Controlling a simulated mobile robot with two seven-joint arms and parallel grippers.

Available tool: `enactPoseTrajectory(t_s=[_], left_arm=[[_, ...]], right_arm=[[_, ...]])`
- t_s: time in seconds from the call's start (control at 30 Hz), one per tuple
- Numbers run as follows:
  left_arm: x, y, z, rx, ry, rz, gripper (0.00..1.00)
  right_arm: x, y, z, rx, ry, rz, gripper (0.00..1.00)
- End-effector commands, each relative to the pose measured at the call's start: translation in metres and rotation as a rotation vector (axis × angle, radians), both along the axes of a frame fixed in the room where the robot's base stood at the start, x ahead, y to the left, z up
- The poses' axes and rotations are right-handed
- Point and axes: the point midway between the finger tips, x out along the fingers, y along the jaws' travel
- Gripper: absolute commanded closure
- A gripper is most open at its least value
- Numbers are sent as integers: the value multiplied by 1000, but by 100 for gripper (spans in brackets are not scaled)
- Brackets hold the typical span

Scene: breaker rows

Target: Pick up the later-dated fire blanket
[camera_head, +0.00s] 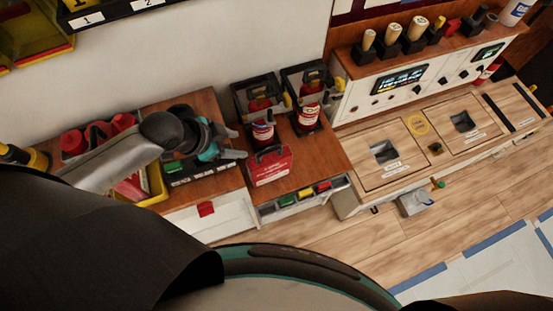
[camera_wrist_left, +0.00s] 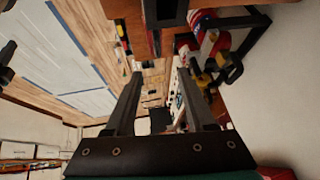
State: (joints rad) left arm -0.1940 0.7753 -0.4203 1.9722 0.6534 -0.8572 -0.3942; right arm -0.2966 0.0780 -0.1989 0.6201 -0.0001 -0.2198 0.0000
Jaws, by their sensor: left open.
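A red box with white print (camera_head: 270,166) stands on the wooden counter, left of centre in the head view. It may be a fire blanket pack; its print is too small to read and I cannot make out a date. My left gripper (camera_head: 239,143) is open and empty, just left of this box and apart from it. Its two spread fingers also show in the left wrist view (camera_wrist_left: 160,76), with nothing between them. I cannot pick out a second blanket with certainty. My right gripper is not in view.
Red bottles with white labels (camera_head: 306,117) sit by black holders (camera_head: 256,92) behind the box. Red-topped items (camera_head: 73,143) and a yellow tray (camera_head: 157,186) lie by my left arm. A white control panel (camera_head: 372,92) stands right. The wooden floor (camera_head: 385,240) in front is clear.

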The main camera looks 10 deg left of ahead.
Motion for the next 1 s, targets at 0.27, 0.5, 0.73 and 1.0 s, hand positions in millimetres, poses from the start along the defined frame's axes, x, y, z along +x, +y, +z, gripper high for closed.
enactPoseTrajectory(t_s=[0.27,0.5,0.73,1.0], left_arm=[[14,-14,-35,-3,12,1,45],[30,-28,-68,-2,10,0,45],[39,-33,-84,-1,7,-1,45],[47,-44,-99,-3,8,0,45]], right_arm=[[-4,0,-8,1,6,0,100],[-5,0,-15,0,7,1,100],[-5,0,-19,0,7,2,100],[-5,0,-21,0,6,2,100]])
